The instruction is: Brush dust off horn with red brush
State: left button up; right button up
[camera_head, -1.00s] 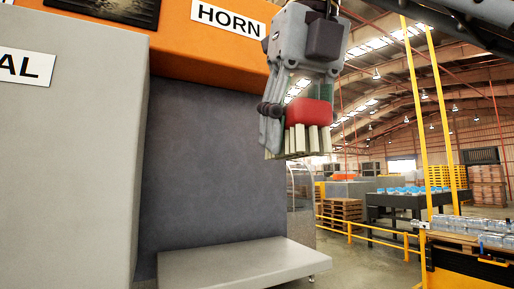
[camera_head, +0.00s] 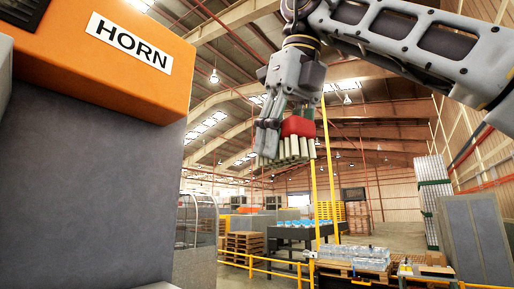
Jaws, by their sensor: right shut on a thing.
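The horn is an orange housing (camera_head: 145,85) at the upper left, with a white label reading HORN (camera_head: 129,43). A dark panel is partly visible on the orange housing at the top left edge. My right gripper (camera_head: 287,122) hangs from the arm coming in from the upper right. It is shut on the red brush (camera_head: 298,127), whose pale bristles (camera_head: 288,150) point down. The brush is in the air, to the right of the orange housing and apart from it in the picture. My left gripper is not in view.
A grey machine wall (camera_head: 85,190) lies below the orange housing. Yellow posts and railings, a dark conveyor table (camera_head: 300,236) with blue items, wooden pallets (camera_head: 244,246) and clear bottles (camera_head: 353,257) stand further back. Open air surrounds the brush.

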jog(key=shift+w+d+r+m, duration=0.8)
jog(key=shift+w+d+r, duration=0.2)
jog(key=shift+d, duration=4.4)
jog(key=w+a+f+n+g+y, duration=0.1)
jog(key=w+f+n, duration=0.5)
jog(key=f, duration=0.6)
jog(key=w+f+n+g+y, duration=0.15)
jog(key=w+f+n, duration=0.4)
jog(key=f, duration=0.75)
jog(key=w+a+f+n+g, duration=0.1)
jog(key=w+f+n+g, duration=0.15)
jog(key=w+f, duration=0.8)
jog(key=s+d+f+n+g+h, duration=0.15)
jog(key=s+f+n, duration=0.35)
jog(key=f, duration=0.9)
jog(key=s+f+n+g+h, duration=0.1)
jog(key=s+f+n+h, duration=0.1)
jog(key=f+n, duration=0.9)
jog(key=s+f+n+g+h, duration=0.1)
jog(key=s+f+n+h, duration=0.2)
jog(key=f, duration=1.4)
jog(key=d+f+m+y+b, duration=0.1)
jog(key=d+f+b, duration=0.1)
jog(key=d, duration=0.4)
jog(key=shift+f+y+b, duration=0.15)
jog(key=shift+y+b, duration=0.25)
